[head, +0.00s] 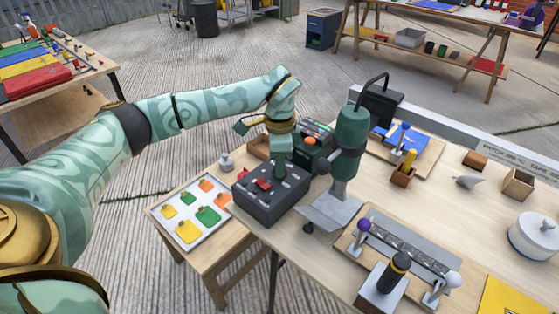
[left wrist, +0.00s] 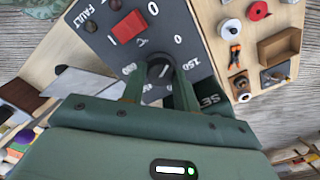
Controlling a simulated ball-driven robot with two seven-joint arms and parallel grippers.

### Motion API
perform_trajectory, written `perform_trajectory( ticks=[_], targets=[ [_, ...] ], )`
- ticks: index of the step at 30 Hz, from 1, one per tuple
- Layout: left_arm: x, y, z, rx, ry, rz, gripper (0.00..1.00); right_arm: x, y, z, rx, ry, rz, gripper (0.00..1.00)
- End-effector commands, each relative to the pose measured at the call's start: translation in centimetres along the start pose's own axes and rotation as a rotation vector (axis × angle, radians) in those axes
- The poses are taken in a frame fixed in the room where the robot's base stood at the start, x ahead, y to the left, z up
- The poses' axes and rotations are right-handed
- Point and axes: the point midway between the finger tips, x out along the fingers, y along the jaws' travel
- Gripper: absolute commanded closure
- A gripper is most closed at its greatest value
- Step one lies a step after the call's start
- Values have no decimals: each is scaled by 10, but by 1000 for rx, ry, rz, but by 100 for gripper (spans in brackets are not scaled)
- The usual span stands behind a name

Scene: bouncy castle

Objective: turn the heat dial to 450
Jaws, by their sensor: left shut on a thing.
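A dark grey control box (head: 268,200) sits at the table's left edge. On its top are a red switch (head: 263,184) and a black heat dial, hidden behind my gripper in the head view. In the left wrist view the dial (left wrist: 158,70) shows, with numbers around it; 0 and 150 can be read, while others at the left are too small to read surely. The red switch (left wrist: 128,27) lies above it. My left gripper (head: 280,165) points down at the box, its fingers (left wrist: 159,82) shut on the dial from both sides. My right gripper is out of view.
A green heat tool (head: 350,140) stands on a metal plate just right of the box. A tray of coloured pieces (head: 190,212) is at the left. A rail with knobs (head: 410,250) lies in front right. Wooden boxes and small tools lie behind.

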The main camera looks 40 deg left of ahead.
Motion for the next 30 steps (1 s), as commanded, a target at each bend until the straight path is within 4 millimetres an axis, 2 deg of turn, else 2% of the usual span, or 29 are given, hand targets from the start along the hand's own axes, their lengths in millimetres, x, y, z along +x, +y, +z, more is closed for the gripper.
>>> perform_trajectory(
  ticks=[11,30],
  targets=[
    [-6,1,0,160,1,-3,93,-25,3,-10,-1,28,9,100],
    [-6,0,0,756,0,-3,93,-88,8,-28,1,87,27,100]
  ],
)
